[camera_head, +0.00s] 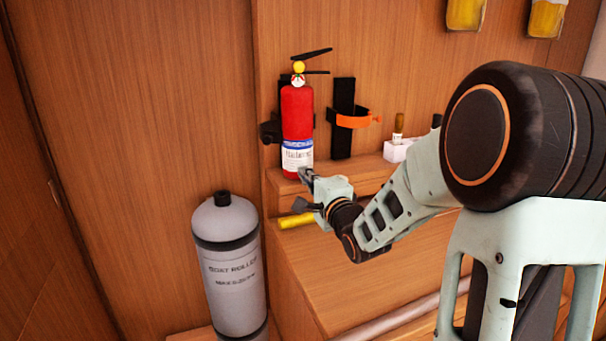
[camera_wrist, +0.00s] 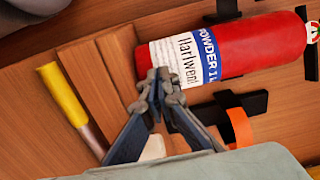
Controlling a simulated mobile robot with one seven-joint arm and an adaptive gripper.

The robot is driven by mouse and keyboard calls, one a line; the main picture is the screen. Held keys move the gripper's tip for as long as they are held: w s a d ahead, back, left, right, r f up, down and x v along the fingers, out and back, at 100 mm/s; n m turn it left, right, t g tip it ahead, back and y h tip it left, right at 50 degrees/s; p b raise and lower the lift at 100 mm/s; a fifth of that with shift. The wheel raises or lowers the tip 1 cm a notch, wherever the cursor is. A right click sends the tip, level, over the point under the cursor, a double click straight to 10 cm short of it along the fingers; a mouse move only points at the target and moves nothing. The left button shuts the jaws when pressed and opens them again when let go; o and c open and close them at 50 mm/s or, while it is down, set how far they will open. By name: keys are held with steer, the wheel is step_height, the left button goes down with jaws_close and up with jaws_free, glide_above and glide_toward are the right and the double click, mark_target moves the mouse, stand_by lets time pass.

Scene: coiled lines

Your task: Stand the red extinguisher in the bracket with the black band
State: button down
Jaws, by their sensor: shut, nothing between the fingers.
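The red extinguisher (camera_head: 297,112) stands upright on the wooden ledge, in front of the left wall bracket. My gripper (camera_head: 306,177) is shut and empty at the lower right of the extinguisher. In the wrist view its closed fingertips (camera_wrist: 160,84) overlap the label's edge; I cannot tell whether they touch.
A second black bracket (camera_head: 343,92) with an orange band (camera_head: 352,121) is on the wall to the right. A white box (camera_head: 398,151) stands further right. A yellow-handled tool (camera_head: 296,220) lies below my gripper. A grey cylinder (camera_head: 228,262) stands at the lower left.

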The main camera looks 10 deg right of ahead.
steer(key=shift+w, duration=0.1)
stand_by(0.4)
steer(key=shift+w+a+r, duration=0.15)
steer(key=shift+w+r, duration=0.05)
steer(key=shift+w, duration=0.6)
steer(key=shift+a+r, duration=0.1)
steer(key=shift+a, duration=0.05)
steer(key=shift+s, duration=0.1)
